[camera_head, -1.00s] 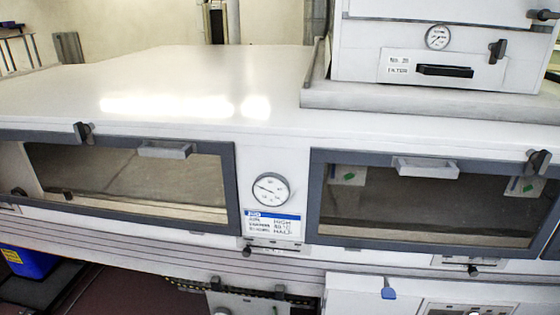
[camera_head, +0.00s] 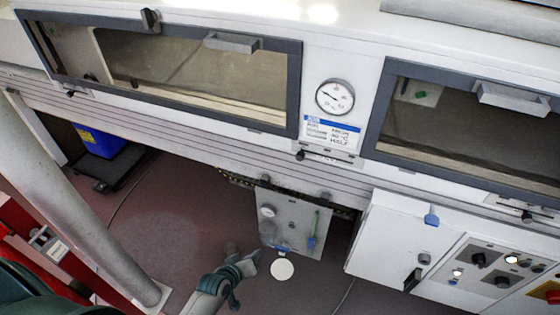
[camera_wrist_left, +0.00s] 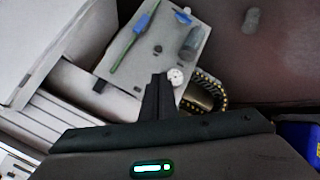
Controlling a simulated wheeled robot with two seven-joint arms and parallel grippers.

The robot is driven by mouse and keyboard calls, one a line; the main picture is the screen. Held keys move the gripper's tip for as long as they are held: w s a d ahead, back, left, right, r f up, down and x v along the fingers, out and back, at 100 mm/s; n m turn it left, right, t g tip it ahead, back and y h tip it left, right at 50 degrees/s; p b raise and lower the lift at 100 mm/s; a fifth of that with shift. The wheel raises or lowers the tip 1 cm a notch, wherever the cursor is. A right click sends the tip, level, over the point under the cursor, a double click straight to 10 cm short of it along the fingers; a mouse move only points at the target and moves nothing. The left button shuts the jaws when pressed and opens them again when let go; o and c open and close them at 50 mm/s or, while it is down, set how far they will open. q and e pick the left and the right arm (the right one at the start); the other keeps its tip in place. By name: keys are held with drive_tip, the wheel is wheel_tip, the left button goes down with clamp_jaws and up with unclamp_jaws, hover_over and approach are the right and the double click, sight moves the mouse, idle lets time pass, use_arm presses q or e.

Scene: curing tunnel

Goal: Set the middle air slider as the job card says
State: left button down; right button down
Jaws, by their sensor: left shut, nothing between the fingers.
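The middle air slider (camera_head: 300,156) is a small black knob at the left end of a short slot, under the job card. The job card (camera_head: 331,134) is white with a blue header; its right column seems to read HIGH, a figure like 80 and HALF, but the row names are blurred. My left gripper (camera_head: 256,255) appears low in the head view, well below the slider, in front of a hanging grey panel. Its dark fingers show in the left wrist view (camera_wrist_left: 158,82), closed together and empty, pointing toward that panel. My right gripper is out of view.
A round gauge (camera_head: 335,97) sits above the card, between two framed windows with handles. The grey panel (camera_head: 287,219) hangs below the rails. A white control cabinet (camera_head: 385,236) stands right of it, with another slider (camera_head: 527,216) above. A blue bin (camera_head: 98,142) stands at left.

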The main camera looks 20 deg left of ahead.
sight(301, 154)
use_arm(q)
drive_tip(key=w+r+n+t+h, duration=0.1)
drive_tip(key=w+r+t, duration=0.2)
drive_tip(key=r, duration=1.4)
drive_tip(key=w+r+n+t+h, duration=0.1)
drive_tip(key=w+r+n+t, duration=0.1)
drive_tip(key=r, duration=1.6)
drive_tip(key=shift+w+a+r+n+t, duration=0.3)
drive_tip(key=shift+w+t, duration=0.3)
drive_tip(key=shift+w, duration=0.3)
drive_tip(key=shift+f+p, duration=0.1)
drive_tip(key=shift+p, duration=0.2)
drive_tip(key=p+x, duration=0.1)
drive_tip(key=x, duration=0.2)
drive_tip(key=d+p+x, duration=0.1)
drive_tip(key=x, duration=0.3)
drive_tip(key=f+p+x, duration=0.1)
drive_tip(key=x, duration=0.2)
drive_tip(key=shift+d, duration=0.45)
drive_tip(key=shift+s+d+f+p, duration=0.1)
drive_tip(key=shift+d+f+p, duration=0.2)
drive_tip(key=shift+d, duration=0.3)
drive_tip(key=shift+d+f, duration=0.15)
